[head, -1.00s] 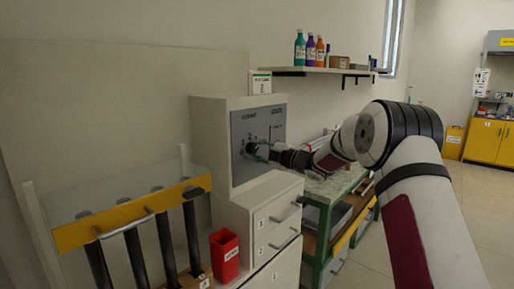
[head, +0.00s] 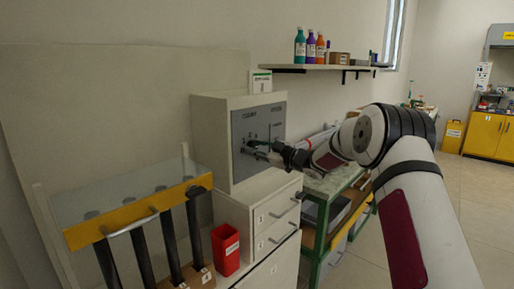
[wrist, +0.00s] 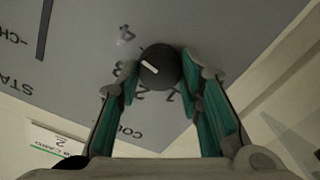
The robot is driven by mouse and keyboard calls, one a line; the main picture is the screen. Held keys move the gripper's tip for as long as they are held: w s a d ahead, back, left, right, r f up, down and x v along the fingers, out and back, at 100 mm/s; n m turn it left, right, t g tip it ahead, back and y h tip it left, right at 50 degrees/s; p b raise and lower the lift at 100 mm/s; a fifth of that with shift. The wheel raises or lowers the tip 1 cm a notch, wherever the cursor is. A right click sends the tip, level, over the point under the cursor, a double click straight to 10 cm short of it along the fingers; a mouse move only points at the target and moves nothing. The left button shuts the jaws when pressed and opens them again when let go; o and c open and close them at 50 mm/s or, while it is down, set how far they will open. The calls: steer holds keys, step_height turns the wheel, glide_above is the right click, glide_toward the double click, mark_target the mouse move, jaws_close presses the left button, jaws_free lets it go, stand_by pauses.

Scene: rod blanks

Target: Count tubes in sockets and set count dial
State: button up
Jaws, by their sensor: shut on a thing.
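The count dial (wrist: 163,57) is a dark round knob with a white mark, on a grey panel (wrist: 60,95). Printed numbers 1 to 4 sit around it; the mark points to the left in the wrist view, towards the side with 3 and 4. My gripper (wrist: 160,80) is shut on the dial, one teal-padded finger on each side. In the head view my gripper (head: 262,149) is at the panel and hides the dial. Several black tubes (head: 169,246) stand upright in a rack at lower left, with their feet at a numbered wooden block (head: 203,278).
A yellow bar with a handle (head: 130,222) and a clear sheet cross the front of the rack. A red bin (head: 226,250) stands beside white drawers (head: 272,222). A green-framed bench (head: 318,235) is right of them. A shelf with bottles (head: 318,66) hangs above.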

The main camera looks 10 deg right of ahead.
stand_by(0.3)
steer(key=o, duration=1.1)
steer(key=shift+o, duration=0.2)
steer(key=v, duration=1.2)
